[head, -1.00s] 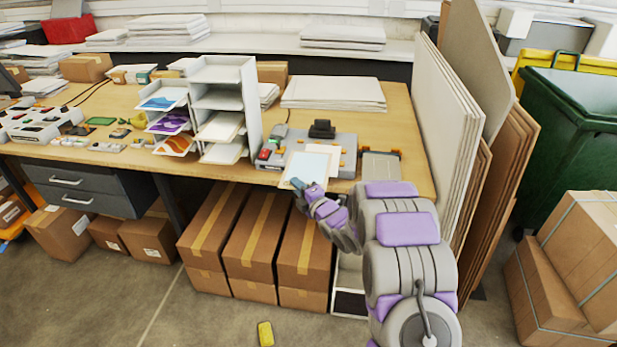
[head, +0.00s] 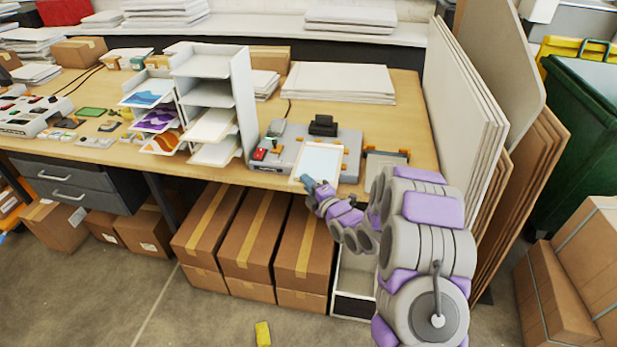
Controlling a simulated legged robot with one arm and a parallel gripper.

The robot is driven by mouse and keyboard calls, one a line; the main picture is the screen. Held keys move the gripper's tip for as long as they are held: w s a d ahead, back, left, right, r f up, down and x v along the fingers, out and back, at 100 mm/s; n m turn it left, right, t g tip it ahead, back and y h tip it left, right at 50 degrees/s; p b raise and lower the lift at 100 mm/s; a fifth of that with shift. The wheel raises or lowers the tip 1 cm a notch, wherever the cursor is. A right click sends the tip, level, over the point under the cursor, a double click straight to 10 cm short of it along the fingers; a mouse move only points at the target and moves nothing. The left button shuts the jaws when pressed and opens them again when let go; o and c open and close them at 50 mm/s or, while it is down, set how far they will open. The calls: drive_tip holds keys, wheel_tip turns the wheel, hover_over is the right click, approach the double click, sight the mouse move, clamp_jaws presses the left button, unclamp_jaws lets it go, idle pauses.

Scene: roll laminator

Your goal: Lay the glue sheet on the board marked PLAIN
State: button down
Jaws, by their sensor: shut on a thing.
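My gripper (head: 308,182) is shut on the near left corner of a pale blue sheet with a light border (head: 319,163), which looks like the glue sheet. The sheet is over the grey laminator bed (head: 346,140) at the front of the bench. A white board that showed beneath it earlier is now mostly or fully covered, and I cannot read any PLAIN mark. I cannot tell whether the sheet touches what is below it.
A white tray rack (head: 245,95) with printed sheets stands left of the laminator. A grey plate (head: 386,165) lies right of it. White sheets (head: 340,80) are stacked behind. Tall panels (head: 460,110) lean at the bench's right end. Boxes (head: 250,235) fill the space below.

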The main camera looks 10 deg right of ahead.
drive_tip(key=shift+d, duration=0.15)
drive_tip(key=shift+w+a+f, duration=0.2)
drive_tip(key=shift+w+a, duration=0.2)
drive_tip(key=shift+a, duration=0.15)
drive_tip(key=shift+w+f+p, duration=0.3)
drive_tip(key=shift+w+p, duration=0.05)
drive_tip(key=shift+w, duration=0.2)
drive_tip(key=w+f, duration=0.1)
drive_tip(key=w+d+f, duration=0.1)
drive_tip(key=f, duration=0.1)
drive_tip(key=d+f, duration=0.1)
drive_tip(key=shift+w+f+b, duration=0.3)
drive_tip(key=shift+w+b, duration=0.1)
drive_tip(key=shift+a, duration=0.15)
drive_tip(key=shift+f, duration=0.1)
